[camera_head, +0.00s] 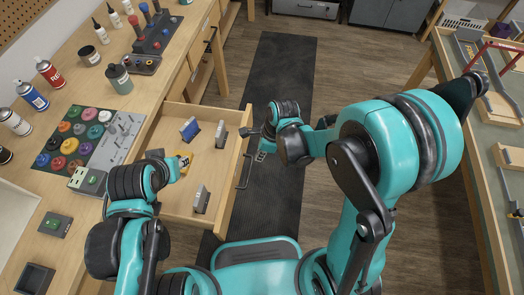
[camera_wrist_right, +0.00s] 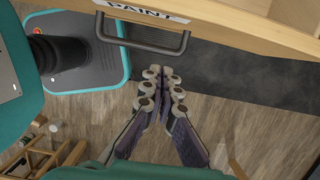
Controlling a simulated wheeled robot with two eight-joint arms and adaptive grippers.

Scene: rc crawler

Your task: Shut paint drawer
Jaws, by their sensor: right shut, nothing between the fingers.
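The paint drawer (camera_head: 229,178) is pulled out from the wooden workbench, with several small upright items inside. Its dark handle (camera_head: 243,171) is on the front face. In the right wrist view the drawer front (camera_wrist_right: 222,22) bears a "PAINT" label (camera_wrist_right: 141,11) above the handle (camera_wrist_right: 145,46). My right gripper (camera_head: 258,144) is just outside the drawer front, near the handle. In the wrist view its fingers (camera_wrist_right: 162,82) are together and empty, apart from the handle. My left gripper (camera_head: 178,165) is over the drawer's near left part, by a yellow item (camera_head: 185,160); its fingers are too small to read.
A dark mat (camera_head: 281,73) covers the floor in front of the drawer. Another table (camera_head: 490,150) with tools stands at the right.

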